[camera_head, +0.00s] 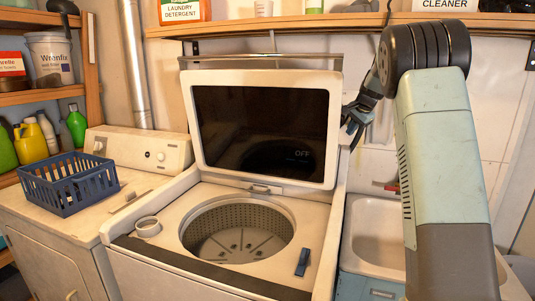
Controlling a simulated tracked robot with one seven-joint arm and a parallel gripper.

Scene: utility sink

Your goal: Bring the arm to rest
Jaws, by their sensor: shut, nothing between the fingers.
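My arm rises on the right side of the head view and bends at a dark ribbed joint near the top. My gripper (352,132) hangs beyond that joint, just right of the raised washer lid (334,110). It points down and to the left, above the back of the sink (372,205). Its fingers are small in the picture; they look shut and hold nothing. I cannot tell whether it touches the lid's edge.
The open top-loading washer (325,215) has a small blue object (303,262) and a white ring-shaped cup (147,227) on top. A blue basket (68,200) sits on the left machine. Shelves with bottles (75,125) and a loaded overhead shelf (285,23) border the space.

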